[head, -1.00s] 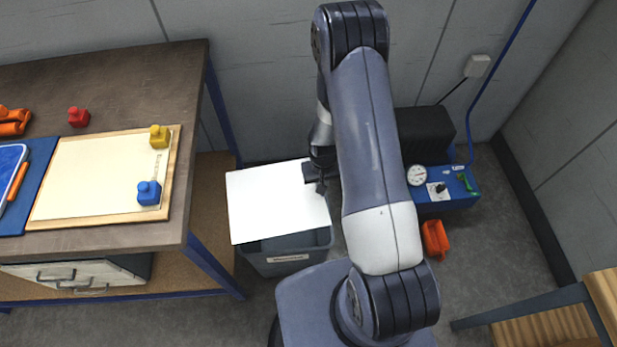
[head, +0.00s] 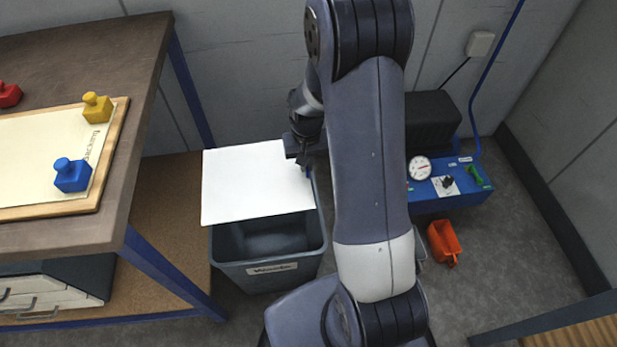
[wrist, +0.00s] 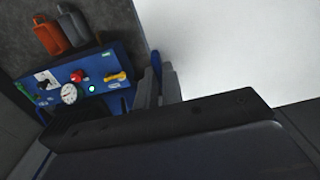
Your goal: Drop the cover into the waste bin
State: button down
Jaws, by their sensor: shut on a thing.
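The cover is a flat white sheet (head: 255,184). In the head view it lies level above the back part of the waste bin and also reaches past the bin's rear. The waste bin (head: 268,275) is a grey open-topped box with a label on its front, on the floor beside the bench. Its front opening shows dark and looks empty. My gripper (head: 306,164) is shut on the cover at its right edge. In the wrist view my gripper (wrist: 158,80) has the cover (wrist: 235,50) filling the upper right.
The workbench (head: 140,95) stands left of the bin, holding a framed board (head: 110,160) with yellow (head: 97,108) and blue (head: 72,175) blocks. A blue compressor (head: 450,188) and an orange container (head: 443,242) are at the right on the floor.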

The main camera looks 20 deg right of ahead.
jog(key=shift+s+d+f+b, duration=0.1)
jog(key=shift+d+f+b, duration=0.15)
jog(key=shift+f+b, duration=0.75)
notch_tip(320, 180, down, 12)
jog(key=b, duration=1)
jog(key=c, duration=0.7)
grip_release()
notch_tip(320, 180, up, 10)
jog(key=p, duration=0.7)
dwell(0.3)
